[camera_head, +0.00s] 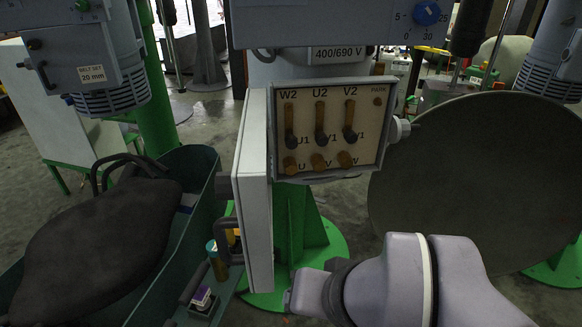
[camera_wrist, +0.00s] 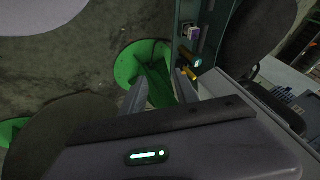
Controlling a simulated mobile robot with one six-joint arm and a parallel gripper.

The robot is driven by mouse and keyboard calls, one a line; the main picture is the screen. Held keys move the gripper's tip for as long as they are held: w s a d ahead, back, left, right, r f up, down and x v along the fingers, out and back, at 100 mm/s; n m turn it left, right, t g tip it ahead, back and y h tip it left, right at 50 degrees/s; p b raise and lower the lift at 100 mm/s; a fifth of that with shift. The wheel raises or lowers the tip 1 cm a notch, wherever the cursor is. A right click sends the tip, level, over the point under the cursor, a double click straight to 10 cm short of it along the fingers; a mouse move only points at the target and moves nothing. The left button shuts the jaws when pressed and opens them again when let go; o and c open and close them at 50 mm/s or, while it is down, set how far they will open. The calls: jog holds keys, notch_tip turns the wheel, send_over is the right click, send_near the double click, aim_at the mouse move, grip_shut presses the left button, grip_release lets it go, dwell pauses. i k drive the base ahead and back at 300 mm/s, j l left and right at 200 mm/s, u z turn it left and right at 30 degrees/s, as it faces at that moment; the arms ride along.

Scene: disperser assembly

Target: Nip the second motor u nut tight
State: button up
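The open motor terminal box (camera_head: 327,130) shows near the middle of the head view. Its pale panel has brass terminals in columns, with W2, U2 and V2 marked on top and U, V and W marks lower down. The lower left brass terminal (camera_head: 290,166) sits beside a U mark; how tight its nut is cannot be told. Three dark pieces cross the middle of the columns. My gripper (camera_wrist: 160,92) shows two separated fingers in the wrist view, with only floor and a green base seen between them. My arm is low and right of the box in the head view.
The box's white lid (camera_head: 253,190) stands open at its left. A green bin (camera_head: 200,215) holds a dark sack (camera_head: 95,245). A small purple-and-white item (camera_head: 203,300) sits in a side holder by the bin. A large dark disc (camera_head: 470,180) stands at right.

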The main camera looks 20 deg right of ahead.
aim_at(290, 166)
jog(key=l+u, duration=0.2)
jog(key=l, duration=0.3)
jog(key=l+u, duration=0.25)
jog(key=l, duration=0.25)
jog(key=l+u, duration=0.2)
jog(key=l, duration=0.3)
jog(key=l+u, duration=0.2)
jog(key=l, duration=0.25)
jog(key=k+l+u, duration=0.1)
jog(key=l+u, duration=0.15)
jog(key=l, duration=0.25)
jog(key=k+l+u, duration=0.2)
jog(key=l, duration=0.25)
jog(key=k+l+u, duration=0.2)
jog(key=l, duration=0.25)
jog(key=i, duration=0.1)
